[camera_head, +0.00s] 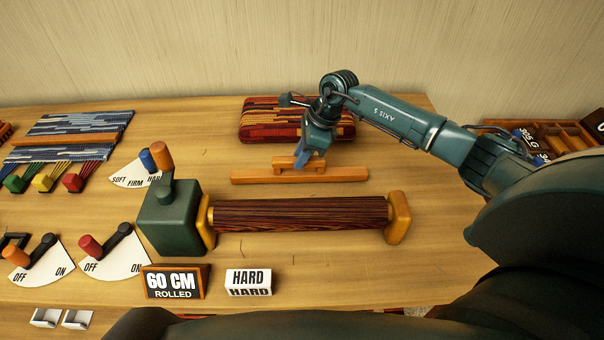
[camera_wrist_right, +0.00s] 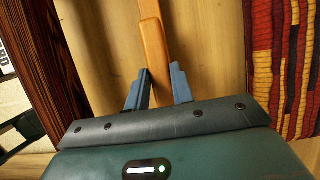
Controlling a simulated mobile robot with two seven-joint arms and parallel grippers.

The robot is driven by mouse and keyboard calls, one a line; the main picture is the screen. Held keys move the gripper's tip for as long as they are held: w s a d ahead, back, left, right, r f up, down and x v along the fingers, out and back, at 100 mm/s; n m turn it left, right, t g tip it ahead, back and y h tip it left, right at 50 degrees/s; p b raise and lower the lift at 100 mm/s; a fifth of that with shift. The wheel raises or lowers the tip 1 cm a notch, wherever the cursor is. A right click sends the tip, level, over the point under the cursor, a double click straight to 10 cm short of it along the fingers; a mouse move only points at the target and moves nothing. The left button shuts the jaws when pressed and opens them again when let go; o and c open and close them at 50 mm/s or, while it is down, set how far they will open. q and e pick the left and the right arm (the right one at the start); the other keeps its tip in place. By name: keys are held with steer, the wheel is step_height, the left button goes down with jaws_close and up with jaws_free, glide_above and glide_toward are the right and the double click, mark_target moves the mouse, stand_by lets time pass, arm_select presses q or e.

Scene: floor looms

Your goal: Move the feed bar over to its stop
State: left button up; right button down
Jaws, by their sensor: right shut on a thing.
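The feed bar (camera_head: 250,177) is a long, light-brown wooden bar with a raised handle, lying on the table between the woven cloth and the roller. In the right wrist view the feed bar (camera_wrist_right: 154,45) runs up from between the fingers. My right gripper (camera_head: 310,160) reaches down from above with its blue fingers at the handle, shut on it; the fingers also show in the right wrist view (camera_wrist_right: 160,90). I cannot make out a separate stop for the bar. My left gripper is not in view.
A dark striped roller (camera_head: 300,214) with yellow ends lies in front of the bar. A folded red woven cloth (camera_head: 262,124) lies behind it. A lever dial (camera_head: 130,177) marked SOFT, FIRM, HARD stands to the left. Bare table lies at both bar ends.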

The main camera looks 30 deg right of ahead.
steer(key=w+d+b, duration=0.1)
steer(key=w+b, duration=0.1)
steer(key=w+d+b, duration=0.1)
steer(key=w+b, duration=0.1)
steer(key=w+d+b, duration=0.1)
steer(key=w+b, duration=0.1)
steer(key=w, duration=0.1)
steer(key=shift+d+f, duration=0.2)
steer(key=shift+f, duration=0.05)
steer(key=shift+w+d+r+b, duration=0.2)
steer(key=shift+w+d+b, duration=0.05)
steer(key=shift+w+b, duration=0.25)
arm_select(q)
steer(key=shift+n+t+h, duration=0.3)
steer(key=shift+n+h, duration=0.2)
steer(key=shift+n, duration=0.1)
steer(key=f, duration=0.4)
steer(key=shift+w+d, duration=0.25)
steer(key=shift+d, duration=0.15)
arm_select(e)
steer(key=shift+d+r, duration=0.1)
steer(key=shift+r, duration=0.15)
steer(key=c, duration=1.3)
jaws_free()
steer(key=shift+w+f, duration=0.1)
steer(key=shift+w, duration=0.05)
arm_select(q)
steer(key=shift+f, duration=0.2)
arm_select(e)
steer(key=shift+o, duration=0.5)
